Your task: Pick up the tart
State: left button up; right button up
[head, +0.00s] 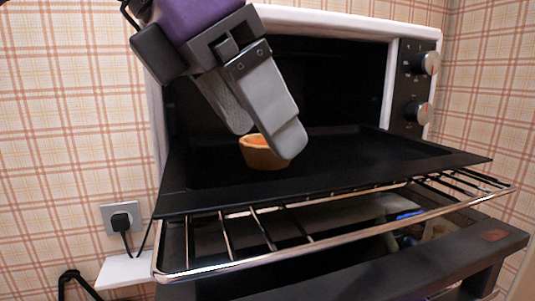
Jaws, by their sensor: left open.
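The tart (262,157) is small and orange-brown with a raised rim, and it sits on a black baking tray (345,167). My left gripper (265,142) reaches down from the upper left, with its grey fingers apart. One fingertip is in front of the tart and hides part of its right side; the other is behind its left edge. I cannot tell whether either finger touches the tart. My right gripper is not in view.
The tray rests on a wire rack (330,240) pulled out of a white oven (420,35) with two knobs. The lowered oven door (420,265) is beneath the rack. A plug in a wall socket (122,217) is at the left. The right of the tray is clear.

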pick_arm(q)
jog(key=shift+x, duration=0.95)
jog(key=shift+r, duration=0.1)
jog(key=c, duration=1.1)
jog(key=shift+w, duration=0.1)
jog(key=shift+r, duration=0.1)
